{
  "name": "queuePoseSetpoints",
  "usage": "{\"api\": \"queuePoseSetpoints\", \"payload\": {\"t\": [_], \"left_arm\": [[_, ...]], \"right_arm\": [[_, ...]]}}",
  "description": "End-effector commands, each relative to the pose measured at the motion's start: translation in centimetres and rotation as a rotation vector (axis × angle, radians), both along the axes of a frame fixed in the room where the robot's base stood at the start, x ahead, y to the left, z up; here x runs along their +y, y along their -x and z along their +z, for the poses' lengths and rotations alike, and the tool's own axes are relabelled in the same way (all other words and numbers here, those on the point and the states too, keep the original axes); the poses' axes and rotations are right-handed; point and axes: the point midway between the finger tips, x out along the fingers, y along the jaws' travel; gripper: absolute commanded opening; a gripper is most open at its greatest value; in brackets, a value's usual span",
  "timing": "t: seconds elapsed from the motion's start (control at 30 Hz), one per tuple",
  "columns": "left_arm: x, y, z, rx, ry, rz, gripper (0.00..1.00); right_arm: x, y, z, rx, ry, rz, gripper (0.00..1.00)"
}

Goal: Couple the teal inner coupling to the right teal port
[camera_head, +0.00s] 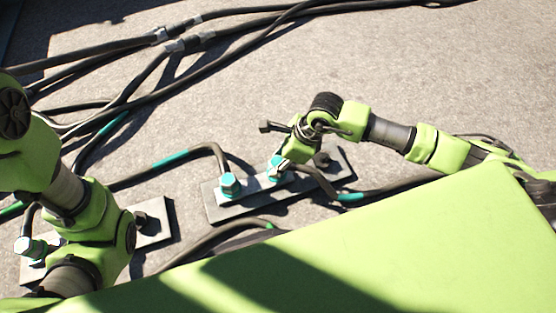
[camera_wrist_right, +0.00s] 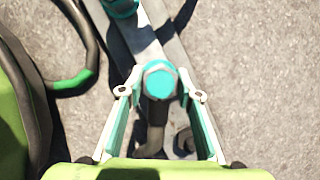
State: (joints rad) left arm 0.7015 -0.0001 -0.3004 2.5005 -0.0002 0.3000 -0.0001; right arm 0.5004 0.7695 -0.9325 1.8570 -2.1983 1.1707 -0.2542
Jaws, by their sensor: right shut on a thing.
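The teal coupling (camera_head: 276,170) with a hexagonal cap is over the middle of a grey plate (camera_head: 238,206) in the head view. My right gripper (camera_head: 284,163) is shut on it from above. In the right wrist view the coupling (camera_wrist_right: 159,80) shows between the two fingertips of my right gripper (camera_wrist_right: 161,92). A black cable end bends down below it. I cannot tell whether it is seated on a port, as the port beneath is hidden. A second teal coupling (camera_head: 230,185) stands on the plate to the left. My left arm shows, but its gripper does not.
A dark bolt (camera_head: 322,160) stands at the plate's right end. Another plate (camera_head: 157,229) with a white-and-teal coupling (camera_head: 30,247) lies by my left arm. Black cables (camera_head: 150,108) cross the ground behind. A teal-banded cable (camera_head: 350,197) runs right. Ground at upper right is clear.

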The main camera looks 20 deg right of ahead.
Motion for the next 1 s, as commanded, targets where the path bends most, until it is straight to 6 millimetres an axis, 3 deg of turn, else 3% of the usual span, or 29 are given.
{"api": "queuePoseSetpoints", "payload": {"t": [1.0], "left_arm": [[-0.01, -0.04, 0.05, 0.001, 0.000, 0.000, 0.27]], "right_arm": [[0.19, -0.13, -0.52, -0.002, -0.001, 0.000, 0.06]]}}
